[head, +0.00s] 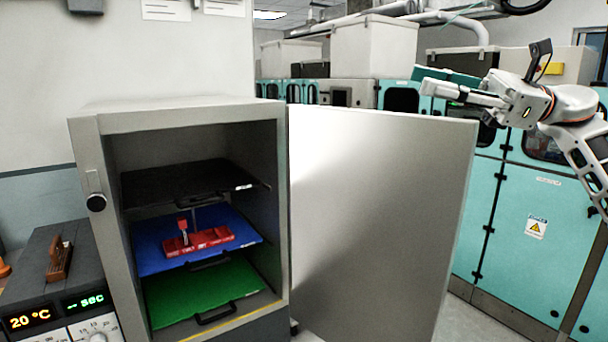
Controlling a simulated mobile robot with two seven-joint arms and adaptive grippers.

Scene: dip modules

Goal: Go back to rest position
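My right gripper (428,88) is at the upper right, its fingers pointing left, just above the top edge of the open cabinet door. The fingers overlap in this view, so I cannot tell whether they are open or shut. I see nothing held between them. My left gripper is not in view. The grey cabinet (190,117) stands open at the left, and its door (385,215) is swung out to the right. A red rack (210,242) with an upright part sits on the blue shelf (150,258) inside.
Above the blue shelf is a black shelf (185,180); below it is a green shelf (190,300). A control unit (50,270) showing 20 °C stands at the lower left. Teal machines (530,195) stand behind the door at the right. The cabinet's front opening is unobstructed.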

